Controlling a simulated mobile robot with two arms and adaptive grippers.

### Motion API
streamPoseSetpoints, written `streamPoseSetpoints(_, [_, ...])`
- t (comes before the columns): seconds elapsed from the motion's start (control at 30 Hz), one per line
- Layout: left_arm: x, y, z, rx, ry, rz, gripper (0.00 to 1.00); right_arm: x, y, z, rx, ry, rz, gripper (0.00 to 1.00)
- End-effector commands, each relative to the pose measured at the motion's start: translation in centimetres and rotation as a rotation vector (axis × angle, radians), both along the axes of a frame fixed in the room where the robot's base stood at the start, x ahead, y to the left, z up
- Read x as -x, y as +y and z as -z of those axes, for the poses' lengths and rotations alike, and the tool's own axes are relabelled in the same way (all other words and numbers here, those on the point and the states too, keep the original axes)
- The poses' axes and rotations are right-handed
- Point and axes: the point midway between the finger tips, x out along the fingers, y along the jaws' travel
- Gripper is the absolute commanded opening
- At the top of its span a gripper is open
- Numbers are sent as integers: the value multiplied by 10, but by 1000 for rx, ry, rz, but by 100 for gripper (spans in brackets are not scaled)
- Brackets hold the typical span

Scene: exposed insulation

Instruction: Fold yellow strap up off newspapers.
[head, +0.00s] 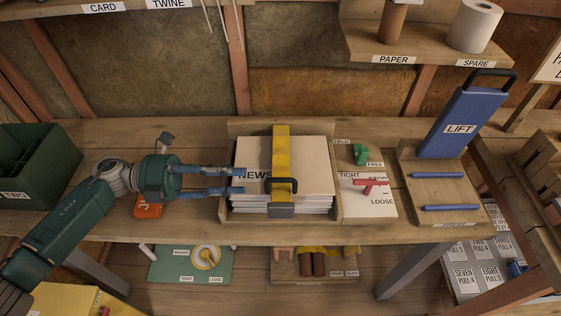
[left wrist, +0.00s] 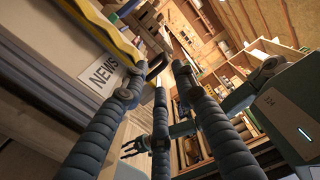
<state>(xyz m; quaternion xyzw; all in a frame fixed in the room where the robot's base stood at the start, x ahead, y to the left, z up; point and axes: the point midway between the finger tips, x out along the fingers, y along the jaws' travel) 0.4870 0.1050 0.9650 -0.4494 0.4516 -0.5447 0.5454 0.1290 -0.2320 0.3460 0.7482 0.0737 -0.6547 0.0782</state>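The yellow strap (head: 281,150) lies over the stack of newspapers (head: 311,165) from back to front. A dark handle (head: 282,184) stands on its front part, above a grey-blue block (head: 281,211) at the stack's front. My left gripper (head: 241,181) is open and empty at the stack's left edge, its fingers pointing right, short of the strap. The left wrist view shows its spread fingers (left wrist: 158,90) close to the NEWS label (left wrist: 104,74), with the strap (left wrist: 22,70) beyond. A small dark gripper (left wrist: 136,147), apparently my right one, shows there; its opening is unclear.
A board with a green piece (head: 360,153) and a red lever (head: 370,183) adjoins the stack on the right. Further right stands a blue LIFT panel (head: 463,122). A green bin (head: 38,160) is at left. An orange object (head: 148,207) lies beneath my left wrist.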

Motion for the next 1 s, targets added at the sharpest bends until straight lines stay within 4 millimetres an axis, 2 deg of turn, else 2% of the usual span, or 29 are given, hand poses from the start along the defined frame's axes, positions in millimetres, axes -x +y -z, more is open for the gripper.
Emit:
streamPoseSetpoints(0.3, [1, -56, -6, 6, 1, 3, 28, 61, -3, -21, 7, 83, 1, 40])
streamPoseSetpoints(0.37, [1, -67, -5, 5, 1, 1, 28, 65, -3, -25, 7, 90, 1, 40])
streamPoseSetpoints(0.47, [1, -83, -5, 5, 1, 0, 28, 61, -3, -31, 7, 82, 1, 40])
streamPoseSetpoints(0.53, [1, -92, -4, 5, 1, 1, 28, 51, -3, -33, 6, 69, 1, 40])
streamPoseSetpoints(0.73, [0, -104, -2, 4, 0, -1, 28, 20, 0, -38, 0, 24, 1, 40])
streamPoseSetpoints(1.0, [0, -105, -1, 3, 0, -1, 26, 30, -2, -37, 3, 39, 1, 40])
